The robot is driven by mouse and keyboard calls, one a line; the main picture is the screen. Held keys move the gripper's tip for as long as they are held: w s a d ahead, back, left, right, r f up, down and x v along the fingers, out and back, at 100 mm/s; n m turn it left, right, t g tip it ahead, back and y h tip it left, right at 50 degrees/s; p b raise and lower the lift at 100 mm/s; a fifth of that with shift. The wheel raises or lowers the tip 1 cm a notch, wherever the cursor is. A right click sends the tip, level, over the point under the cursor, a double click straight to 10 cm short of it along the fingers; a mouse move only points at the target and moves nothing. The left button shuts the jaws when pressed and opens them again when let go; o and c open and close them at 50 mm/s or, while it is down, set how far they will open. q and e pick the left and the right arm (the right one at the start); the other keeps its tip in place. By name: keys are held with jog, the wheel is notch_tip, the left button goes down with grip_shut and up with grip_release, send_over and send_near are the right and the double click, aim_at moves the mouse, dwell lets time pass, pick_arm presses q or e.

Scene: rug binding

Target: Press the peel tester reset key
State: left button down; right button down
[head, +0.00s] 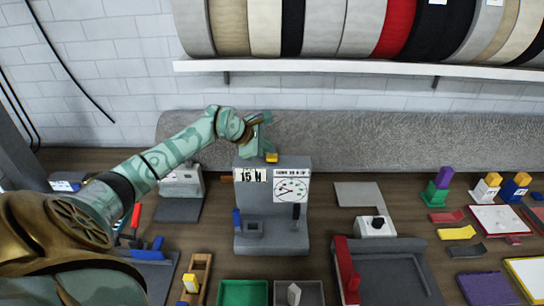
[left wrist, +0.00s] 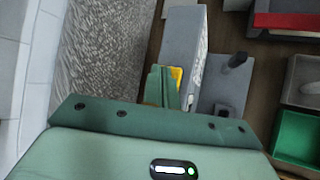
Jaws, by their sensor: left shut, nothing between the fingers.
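The peel tester (head: 270,215) is a grey upright machine at the middle of the bench, with a "15 N" display (head: 250,175) and a round dial (head: 291,189). A small yellow key (head: 271,157), apparently the reset key, sits on its top edge. My left gripper (head: 264,148) is shut and empty, fingertips down, right at the yellow key. In the left wrist view the green fingers (left wrist: 162,86) partly cover the yellow key (left wrist: 177,78). I cannot tell whether they touch it or press it. My right gripper is not in view.
A rolled grey rug (head: 400,142) lies behind the tester, below a shelf (head: 350,68) of binding rolls. Green (head: 243,293) and grey bins stand in front. A grey tray (head: 390,275) with a red bar is at front right. Bare bench shows beside the tester.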

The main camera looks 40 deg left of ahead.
aim_at(268, 157)
pick_arm(q)
jog(key=shift+f+b, duration=0.4)
jog(key=shift+f, duration=0.15)
dwell(0.6)
jog(key=shift+r+p, duration=0.55)
jog(key=shift+r, duration=0.45)
jog(key=shift+r+p, duration=1.6)
jog(key=shift+r, duration=0.95)
jog(key=shift+f, duration=0.1)
